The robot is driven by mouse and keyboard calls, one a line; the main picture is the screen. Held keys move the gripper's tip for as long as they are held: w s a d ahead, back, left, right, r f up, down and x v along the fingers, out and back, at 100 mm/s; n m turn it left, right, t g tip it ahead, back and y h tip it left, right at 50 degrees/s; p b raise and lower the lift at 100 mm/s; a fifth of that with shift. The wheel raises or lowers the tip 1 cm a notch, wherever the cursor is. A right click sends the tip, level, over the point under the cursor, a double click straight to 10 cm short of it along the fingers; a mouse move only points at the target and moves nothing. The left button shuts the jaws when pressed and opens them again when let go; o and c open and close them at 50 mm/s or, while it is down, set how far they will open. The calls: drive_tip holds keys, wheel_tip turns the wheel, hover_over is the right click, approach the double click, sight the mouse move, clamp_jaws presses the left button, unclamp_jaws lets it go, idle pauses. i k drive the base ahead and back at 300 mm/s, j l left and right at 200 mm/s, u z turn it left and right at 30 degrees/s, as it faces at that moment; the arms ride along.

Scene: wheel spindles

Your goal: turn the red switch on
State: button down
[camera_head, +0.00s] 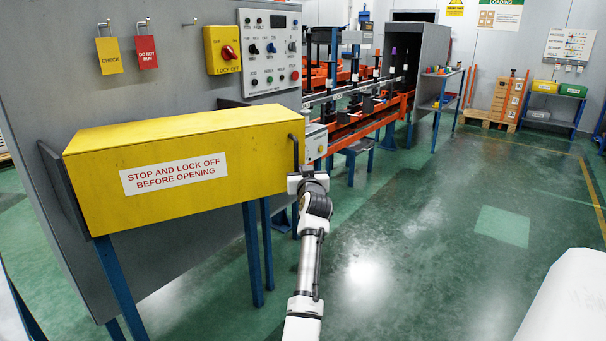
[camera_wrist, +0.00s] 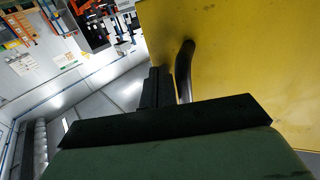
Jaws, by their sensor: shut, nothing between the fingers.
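The red rotary switch (camera_head: 228,52) sits on a yellow plate marked "OFF" and "LOCK OFF", high on the grey panel wall. A long yellow cover (camera_head: 190,148) labelled "STOP AND LOCK OFF BEFORE OPENING" projects below it. A dark bar handle (camera_head: 294,151) is on the cover's right end. My gripper (camera_head: 303,174) is at this end, low and to the right of the switch. In the wrist view my dark fingers (camera_wrist: 157,88) are shut and empty beside the handle (camera_wrist: 184,72). I cannot tell whether they touch it.
A control panel (camera_head: 269,52) with knobs and buttons is right of the switch. Yellow and red tags (camera_head: 146,52) hang to its left. An orange-framed conveyor (camera_head: 350,120) runs behind my gripper. The green floor (camera_head: 430,230) at right is clear.

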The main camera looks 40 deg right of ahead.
sight(227, 52)
drive_tip(key=i+l, duration=0.1)
drive_tip(key=i, duration=0.8)
